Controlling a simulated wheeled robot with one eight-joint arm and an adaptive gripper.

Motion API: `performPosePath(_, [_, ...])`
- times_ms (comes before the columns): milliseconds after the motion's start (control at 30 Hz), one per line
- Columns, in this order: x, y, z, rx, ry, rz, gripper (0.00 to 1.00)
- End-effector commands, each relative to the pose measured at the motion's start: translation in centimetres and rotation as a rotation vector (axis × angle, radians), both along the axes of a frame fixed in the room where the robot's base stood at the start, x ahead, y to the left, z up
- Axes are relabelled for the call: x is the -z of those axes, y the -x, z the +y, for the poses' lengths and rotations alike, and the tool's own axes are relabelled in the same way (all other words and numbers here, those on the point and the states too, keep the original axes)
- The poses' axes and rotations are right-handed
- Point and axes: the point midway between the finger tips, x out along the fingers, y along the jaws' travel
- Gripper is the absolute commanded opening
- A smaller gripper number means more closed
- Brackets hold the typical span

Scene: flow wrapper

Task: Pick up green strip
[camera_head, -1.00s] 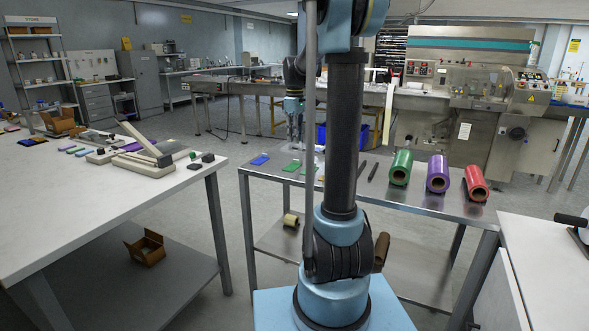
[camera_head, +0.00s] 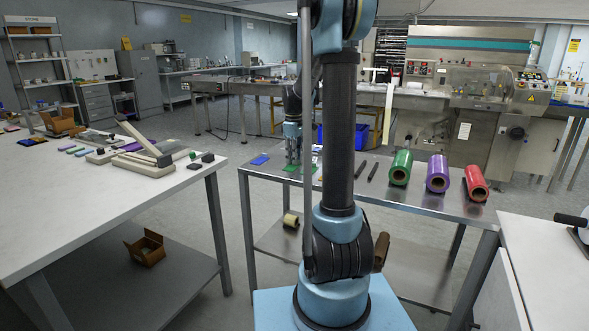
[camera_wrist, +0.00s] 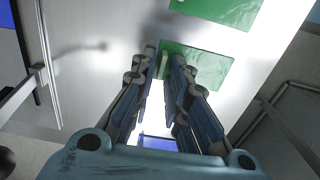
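Two flat green strips lie on the metal table. In the wrist view, one green strip (camera_wrist: 210,70) is right at my fingertips and partly covered by them; a second green strip (camera_wrist: 222,8) is farther off at the top edge. My gripper (camera_wrist: 165,58) points down at the nearer strip with its two fingers apart. In the head view, my gripper (camera_head: 293,160) is low over the table, and a green strip (camera_head: 289,168) shows around its fingertips. I cannot tell whether the fingers touch the strip.
A blue strip (camera_head: 260,160) lies left of my gripper on the metal table (camera_head: 400,203). Dark bars (camera_head: 367,172) and green (camera_head: 400,167), purple (camera_head: 438,174) and red (camera_head: 475,183) film rolls stand to the right. A white table (camera_head: 90,210) with tools is at left.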

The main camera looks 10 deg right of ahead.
Motion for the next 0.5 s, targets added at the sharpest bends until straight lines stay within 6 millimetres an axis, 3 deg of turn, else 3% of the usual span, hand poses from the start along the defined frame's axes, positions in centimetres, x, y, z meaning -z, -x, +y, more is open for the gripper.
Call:
performPosePath(167, [0.01,0.01,-0.02,0.000,0.000,0.000,0.15])
performPosePath(200, [0.01,0.02,-0.02,0.000,0.000,0.000,0.06])
performPosePath(267, [0.00,0.01,-0.03,0.000,0.000,0.000,0.00])
performPosePath(500, [0.00,0.01,-0.08,0.001,0.000,0.000,0.00])
